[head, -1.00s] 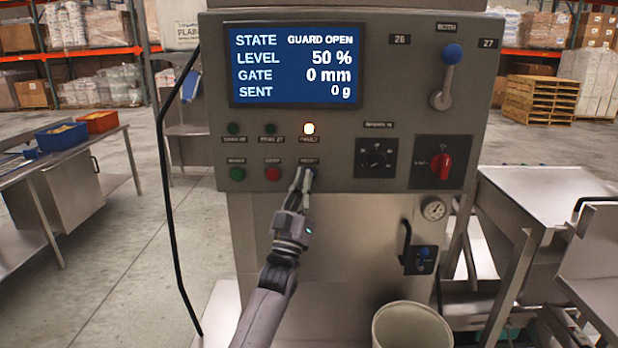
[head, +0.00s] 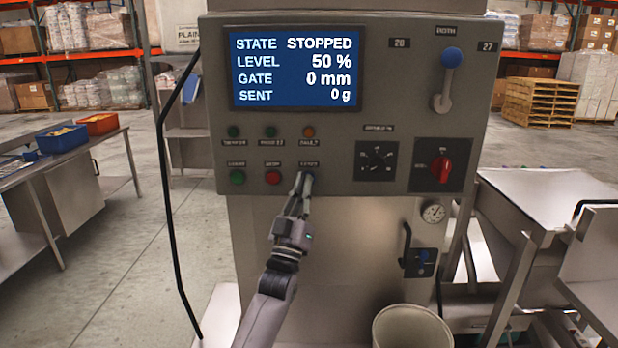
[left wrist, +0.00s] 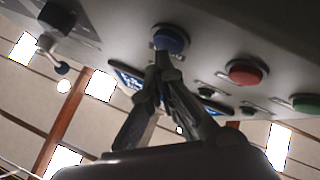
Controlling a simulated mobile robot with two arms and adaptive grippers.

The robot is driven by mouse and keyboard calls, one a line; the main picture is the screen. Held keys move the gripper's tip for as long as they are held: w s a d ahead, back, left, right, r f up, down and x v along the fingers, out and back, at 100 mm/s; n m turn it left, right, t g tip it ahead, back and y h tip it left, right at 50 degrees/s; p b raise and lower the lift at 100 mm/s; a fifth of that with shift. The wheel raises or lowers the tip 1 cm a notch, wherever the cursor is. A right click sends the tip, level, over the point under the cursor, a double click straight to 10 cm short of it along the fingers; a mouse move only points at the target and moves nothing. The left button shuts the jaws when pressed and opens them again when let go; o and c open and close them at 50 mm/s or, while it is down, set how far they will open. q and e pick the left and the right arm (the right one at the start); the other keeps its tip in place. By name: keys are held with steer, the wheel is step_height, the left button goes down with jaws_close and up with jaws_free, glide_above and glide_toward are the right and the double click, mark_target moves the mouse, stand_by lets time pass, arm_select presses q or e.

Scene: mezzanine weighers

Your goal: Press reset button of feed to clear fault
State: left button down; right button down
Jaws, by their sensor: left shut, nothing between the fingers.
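The control panel (head: 350,100) faces me, and its blue screen (head: 295,66) reads STATE STOPPED, LEVEL 50 %, GATE 0 mm, SENT 0 g. The fault lamp (head: 308,132) is dull orange, unlit. Below it, at the right end of the lower button row, is the blue reset button, mostly hidden by my fingers in the head view. It shows plainly in the left wrist view (left wrist: 171,40). My left gripper (head: 302,178) is shut and empty, its fingertips at the button; I cannot tell whether they touch. My right gripper is not in view.
A green button (head: 237,177) and a red button (head: 272,177) sit left of my fingers. A selector knob (head: 376,160), a red switch (head: 441,168) and a blue-knobbed lever (head: 449,75) are to the right. A bin (head: 411,325) stands below.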

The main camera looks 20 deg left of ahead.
arm_select(q)
steer(key=shift+s+d, duration=0.15)
steer(key=shift+s, duration=0.25)
steer(key=s+p, duration=0.1)
steer(key=s, duration=0.1)
steer(key=s+d+p, duration=0.1)
steer(key=s+p, duration=0.1)
steer(key=shift+s+d, duration=0.15)
steer(key=shift+s, duration=0.2)
stand_by(0.5)
